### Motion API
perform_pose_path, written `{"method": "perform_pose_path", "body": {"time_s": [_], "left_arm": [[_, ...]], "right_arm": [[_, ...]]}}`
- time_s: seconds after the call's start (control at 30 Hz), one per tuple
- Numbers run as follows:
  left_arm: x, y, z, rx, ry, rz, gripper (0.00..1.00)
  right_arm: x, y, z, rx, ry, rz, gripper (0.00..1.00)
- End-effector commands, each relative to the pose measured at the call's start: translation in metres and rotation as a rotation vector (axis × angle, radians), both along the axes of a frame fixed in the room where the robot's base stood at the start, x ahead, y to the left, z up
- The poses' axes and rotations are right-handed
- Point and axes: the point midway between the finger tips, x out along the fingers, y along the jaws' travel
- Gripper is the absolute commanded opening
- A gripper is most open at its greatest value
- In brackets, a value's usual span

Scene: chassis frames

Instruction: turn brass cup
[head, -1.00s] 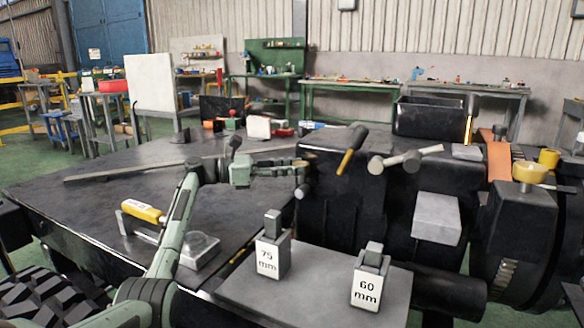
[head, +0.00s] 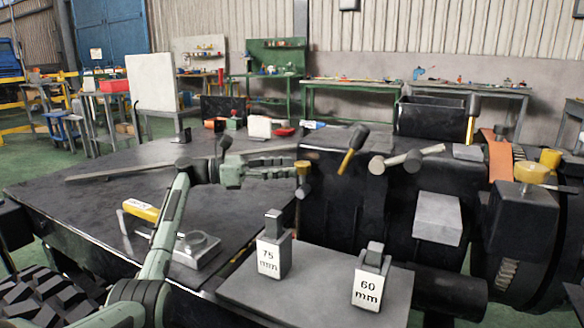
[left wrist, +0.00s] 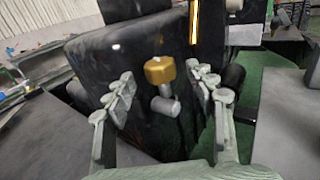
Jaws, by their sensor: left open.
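A small brass cup (head: 303,168) sits on a short grey stem at the near left side of the dark machine block. In the left wrist view the brass cup (left wrist: 160,70) is in the middle, with the grey cylinder below it. My left gripper (head: 290,168) is just left of the cup, open and pointing at it. In the left wrist view the open fingers (left wrist: 163,76) spread to both sides of the cup, with gaps between them and it. I cannot tell how deep the cup lies between them. My right gripper is not in view.
The dark machine block (head: 340,210) stands right behind the cup. Blocks marked 75 mm (head: 273,245) and 60 mm (head: 370,277) stand on a grey plate in front. A yellow-handled tool (head: 142,210) lies on the dark table. Other brass-coloured knobs (head: 531,172) are at the right.

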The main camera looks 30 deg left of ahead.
Motion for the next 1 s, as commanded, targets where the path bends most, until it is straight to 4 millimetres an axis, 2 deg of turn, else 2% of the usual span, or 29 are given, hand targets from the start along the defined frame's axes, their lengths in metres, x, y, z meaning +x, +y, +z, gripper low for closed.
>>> {"method": "perform_pose_path", "body": {"time_s": [0.2, 0.4, 0.83, 1.0], "left_arm": [[-0.022, 0.028, 0.000, 0.001, 0.001, 0.001, 0.56], [-0.033, 0.041, 0.000, 0.001, 0.001, 0.000, 0.56], [-0.035, 0.042, -0.001, 0.014, -0.006, 0.000, 0.56], [-0.037, 0.034, -0.012, 0.167, -0.076, 0.005, 0.56]], "right_arm": [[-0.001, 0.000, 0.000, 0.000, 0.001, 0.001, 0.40], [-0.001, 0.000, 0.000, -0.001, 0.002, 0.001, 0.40], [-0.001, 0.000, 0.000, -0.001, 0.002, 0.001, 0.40], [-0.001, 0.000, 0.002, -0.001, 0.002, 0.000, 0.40]]}}
